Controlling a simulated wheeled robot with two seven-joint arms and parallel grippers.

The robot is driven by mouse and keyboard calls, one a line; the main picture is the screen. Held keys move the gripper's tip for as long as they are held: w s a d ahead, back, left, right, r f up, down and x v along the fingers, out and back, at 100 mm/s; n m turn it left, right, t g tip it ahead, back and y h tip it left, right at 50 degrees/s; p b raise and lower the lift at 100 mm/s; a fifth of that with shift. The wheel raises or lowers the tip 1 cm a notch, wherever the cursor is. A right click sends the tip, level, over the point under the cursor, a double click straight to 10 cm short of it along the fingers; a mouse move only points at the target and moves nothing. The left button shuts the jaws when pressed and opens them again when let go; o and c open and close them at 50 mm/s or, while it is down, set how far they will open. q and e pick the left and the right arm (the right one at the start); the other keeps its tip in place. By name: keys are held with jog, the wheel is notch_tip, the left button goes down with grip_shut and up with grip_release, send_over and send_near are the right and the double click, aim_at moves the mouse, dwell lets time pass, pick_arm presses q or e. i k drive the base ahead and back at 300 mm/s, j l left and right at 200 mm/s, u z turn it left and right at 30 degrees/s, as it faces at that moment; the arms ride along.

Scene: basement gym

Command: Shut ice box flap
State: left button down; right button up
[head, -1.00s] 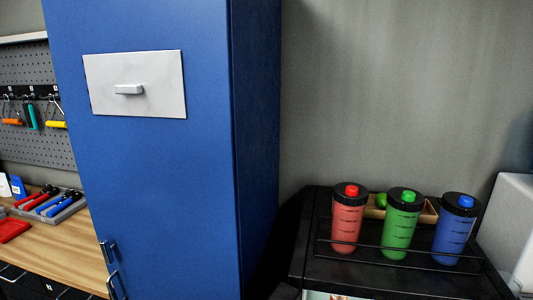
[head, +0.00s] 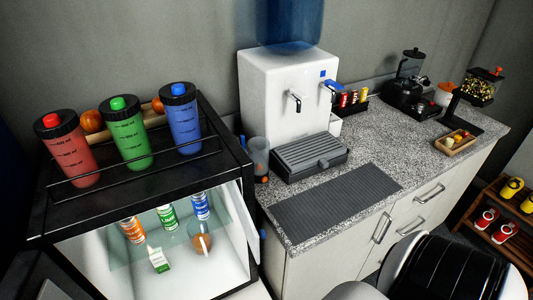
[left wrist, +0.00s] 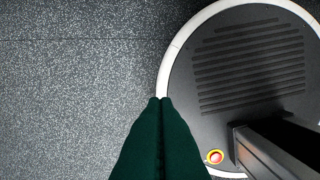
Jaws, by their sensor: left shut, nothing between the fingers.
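A black mini fridge (head: 50,220) stands at the lower left of the head view. Its front shows a bright white interior with cans, a small carton and a round brown item on a glass shelf (head: 180,240). I cannot make out a separate ice box flap; the lower part of the fridge is cut off by the frame. My left gripper (left wrist: 162,101) shows in the left wrist view, with its dark green fingers shut and empty above the floor, beside my round base. It is not in the head view. My right gripper is in neither view.
Red (head: 70,155), green (head: 130,140) and blue (head: 181,122) shaker bottles stand on the fridge behind a thin rail. A white water dispenser (head: 270,95) stands on the speckled counter (head: 390,160) at right.

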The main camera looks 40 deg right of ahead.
aim_at(252, 237)
jog(key=l, duration=0.75)
jog(key=k+l, duration=0.1)
jog(key=l, duration=0.65)
